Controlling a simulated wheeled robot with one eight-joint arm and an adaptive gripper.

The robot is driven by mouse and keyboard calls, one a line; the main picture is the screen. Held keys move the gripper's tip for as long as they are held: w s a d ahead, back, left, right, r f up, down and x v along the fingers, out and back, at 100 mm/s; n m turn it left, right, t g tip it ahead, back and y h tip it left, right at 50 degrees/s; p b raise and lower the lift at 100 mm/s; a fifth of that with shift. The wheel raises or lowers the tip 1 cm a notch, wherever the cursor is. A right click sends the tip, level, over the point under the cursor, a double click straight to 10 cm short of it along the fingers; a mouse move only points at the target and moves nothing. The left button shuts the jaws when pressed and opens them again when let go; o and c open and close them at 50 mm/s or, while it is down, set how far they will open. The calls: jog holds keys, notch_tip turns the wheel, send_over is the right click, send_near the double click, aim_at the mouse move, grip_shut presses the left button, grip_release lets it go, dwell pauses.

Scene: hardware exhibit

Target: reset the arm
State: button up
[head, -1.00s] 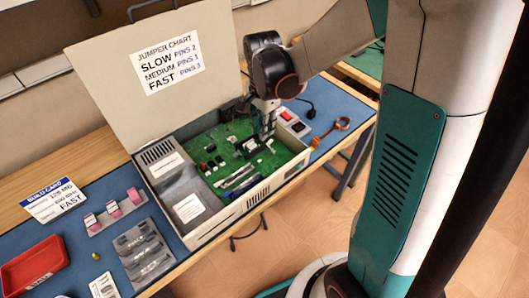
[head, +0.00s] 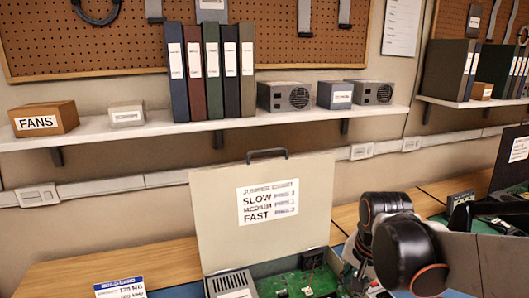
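My arm (head: 440,255) reaches in from the lower right of the head view. Its dark wrist joints are in front of the right side of an open computer case. My gripper is at the bottom edge by the case, and its fingertips are cut off or hidden. The case's raised lid (head: 225,235) carries a jumper chart (head: 268,202) listing SLOW, MEDIUM and FAST. Part of the green board (head: 290,284) and the grey power supply box (head: 230,284) show below the lid.
A wall shelf (head: 200,129) holds binders (head: 213,75), a FANS box (head: 43,119) and several grey units. A build card (head: 121,290) stands at lower left. Another open case (head: 510,170) stands at right.

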jog(key=s+r+n+t, duration=0.4)
jog(key=s+r+n, duration=0.2)
jog(key=s+n, duration=0.3)
jog(key=shift+s+a, duration=0.45)
jog(key=shift+s, duration=0.4)
